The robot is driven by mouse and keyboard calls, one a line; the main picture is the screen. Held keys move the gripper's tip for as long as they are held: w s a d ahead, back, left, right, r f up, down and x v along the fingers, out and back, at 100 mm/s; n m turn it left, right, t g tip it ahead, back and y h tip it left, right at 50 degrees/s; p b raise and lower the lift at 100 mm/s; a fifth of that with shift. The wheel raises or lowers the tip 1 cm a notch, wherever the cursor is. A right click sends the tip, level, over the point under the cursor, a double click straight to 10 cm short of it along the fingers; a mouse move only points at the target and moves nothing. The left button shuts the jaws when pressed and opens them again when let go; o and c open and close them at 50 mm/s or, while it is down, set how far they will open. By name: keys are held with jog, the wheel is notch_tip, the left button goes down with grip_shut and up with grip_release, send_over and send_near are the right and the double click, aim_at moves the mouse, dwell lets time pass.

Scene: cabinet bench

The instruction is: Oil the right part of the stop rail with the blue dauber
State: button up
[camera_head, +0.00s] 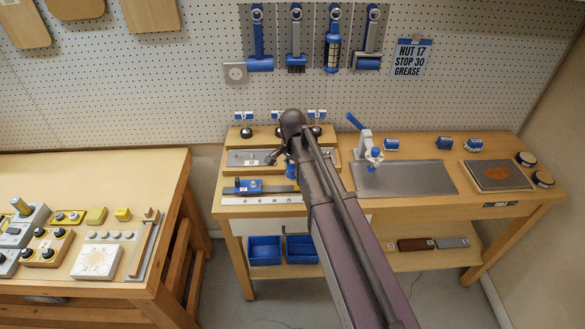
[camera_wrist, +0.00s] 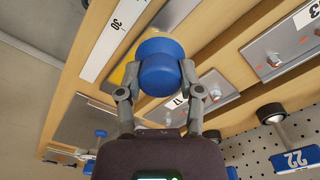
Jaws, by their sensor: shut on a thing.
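My gripper (camera_wrist: 160,95) is shut on the blue dauber (camera_wrist: 163,60), whose round blue body shows between the fingers in the wrist view. In the head view my arm hides most of it; a bit of blue (camera_head: 290,170) shows beside the arm. The stop rail (camera_head: 280,189) is a dark bar along the front left of the bench, with a blue stop block (camera_head: 248,186) towards its left end. My arm covers the rail's right end in the head view. The dauber hides part of the rail area in the wrist view. I cannot tell whether it touches the rail.
A white scale (camera_head: 262,200) marked 30 runs along the bench front. Behind the rail are metal plates with number labels (camera_wrist: 180,100) and black-knobbed items. A grey mat (camera_head: 415,178) and clamp (camera_head: 365,150) lie right. A sign (camera_head: 410,57) reads NUT 17, STOP 30, GREASE.

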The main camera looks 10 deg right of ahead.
jog(key=shift+r+p, duration=1.5)
jog(key=shift+p, duration=0.05)
